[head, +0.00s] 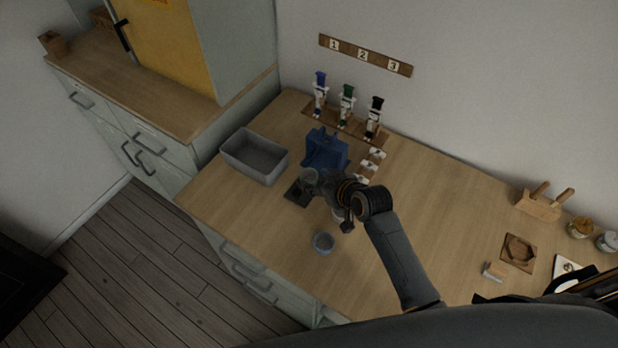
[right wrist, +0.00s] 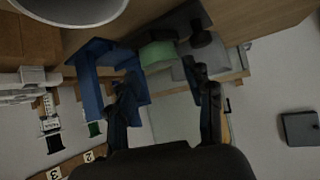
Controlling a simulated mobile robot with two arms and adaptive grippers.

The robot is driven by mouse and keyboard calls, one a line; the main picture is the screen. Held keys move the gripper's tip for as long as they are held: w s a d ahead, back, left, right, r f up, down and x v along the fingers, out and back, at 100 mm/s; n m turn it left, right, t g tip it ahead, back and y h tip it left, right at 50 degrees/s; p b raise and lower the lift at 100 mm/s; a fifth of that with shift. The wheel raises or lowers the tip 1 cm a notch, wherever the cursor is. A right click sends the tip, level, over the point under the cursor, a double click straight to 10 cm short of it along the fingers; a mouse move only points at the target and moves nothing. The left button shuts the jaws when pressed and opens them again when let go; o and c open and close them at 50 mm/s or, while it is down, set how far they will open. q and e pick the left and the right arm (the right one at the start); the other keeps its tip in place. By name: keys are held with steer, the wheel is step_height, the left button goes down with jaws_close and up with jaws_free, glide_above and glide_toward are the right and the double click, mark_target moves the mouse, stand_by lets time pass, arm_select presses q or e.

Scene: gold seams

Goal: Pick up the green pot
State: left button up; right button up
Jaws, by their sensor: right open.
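The green pot (head: 308,175) is a small grey-green vessel on the worktop, at a dark flat piece (head: 297,194) and in front of a blue stand (head: 325,148). In the right wrist view the green pot (right wrist: 158,53) shows beyond the fingertips, partly cut off by other things. My right gripper (head: 326,186) is just right of the pot in the head view, pointing towards it. Its two fingers (right wrist: 165,92) are apart with nothing between them. Whether a finger touches the pot is hard to tell. My left gripper is not in view.
A grey bin (head: 232,156) stands left of the blue stand. A small blue-grey pot (head: 323,242) is near the front edge. Three figures (head: 347,106) with blue, green and black tops stand behind, under a number strip (head: 364,55). The worktop's right middle (head: 455,210) is clear.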

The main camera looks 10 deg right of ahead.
mark_target(305, 174)
steer(key=x, duration=0.4)
steer(key=c, duration=0.5)
steer(key=shift+o, duration=0.2)
steer(key=shift+r, duration=0.1)
